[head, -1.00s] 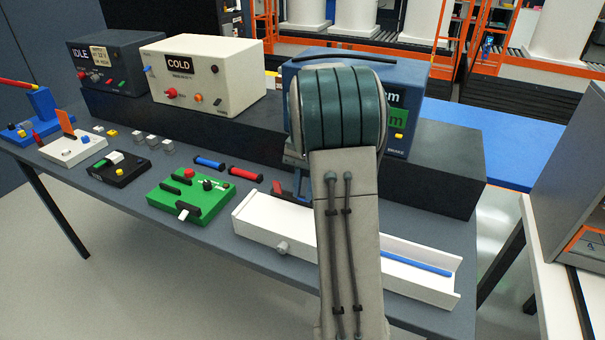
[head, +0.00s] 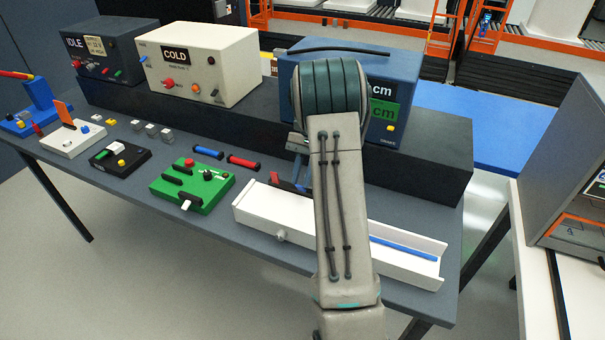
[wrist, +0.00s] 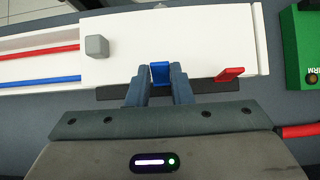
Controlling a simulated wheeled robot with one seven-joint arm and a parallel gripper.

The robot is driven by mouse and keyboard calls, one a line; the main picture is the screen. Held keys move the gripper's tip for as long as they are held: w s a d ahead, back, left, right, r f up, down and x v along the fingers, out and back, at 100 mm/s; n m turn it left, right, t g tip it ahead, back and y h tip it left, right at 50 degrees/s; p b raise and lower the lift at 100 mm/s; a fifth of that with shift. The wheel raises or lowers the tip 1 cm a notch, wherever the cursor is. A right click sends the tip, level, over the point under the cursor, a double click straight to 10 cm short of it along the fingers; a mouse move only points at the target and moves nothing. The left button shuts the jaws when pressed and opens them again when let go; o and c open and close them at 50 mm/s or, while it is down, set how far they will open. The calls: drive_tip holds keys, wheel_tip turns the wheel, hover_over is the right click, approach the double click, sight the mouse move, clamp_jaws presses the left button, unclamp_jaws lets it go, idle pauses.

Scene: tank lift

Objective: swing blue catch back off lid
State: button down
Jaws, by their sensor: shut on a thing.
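A long white tank (head: 255,214) lies along the front of the bench in the head view, partly hidden by my arm. In the wrist view its white lid (wrist: 195,30) bears a grey knob (wrist: 96,46). The blue catch (wrist: 160,70) stands at the lid's near edge. My gripper (wrist: 160,84) has its two fingers on either side of the blue catch and is shut on it. A red catch (wrist: 230,74) sits apart at the same edge, to the right.
A red rod (wrist: 40,53) and a blue rod (wrist: 40,81) lie in the tank's open part. A green box (head: 192,190) stands left of the tank in the head view. A blue display box (head: 345,85) stands behind my arm on a dark raised block (head: 440,160).

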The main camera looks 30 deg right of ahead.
drive_tip(key=c, duration=1.3)
unclamp_jaws()
drive_tip(key=shift+w, duration=0.1)
drive_tip(key=s+d+r+b, duration=0.1)
drive_tip(key=s+d+r, duration=0.1)
drive_tip(key=s+r, duration=0.1)
drive_tip(key=s+d+r+b, duration=0.1)
drive_tip(key=s+d+r, duration=0.2)
drive_tip(key=r, duration=0.1)
drive_tip(key=s+d+r+b, duration=0.1)
drive_tip(key=s+d+r, duration=0.1)
drive_tip(key=s+r, duration=0.1)
drive_tip(key=shift+d+r, duration=0.35)
drive_tip(key=shift+r, duration=0.2)
drive_tip(key=shift+w+a, duration=0.1)
drive_tip(key=shift+a, duration=0.05)
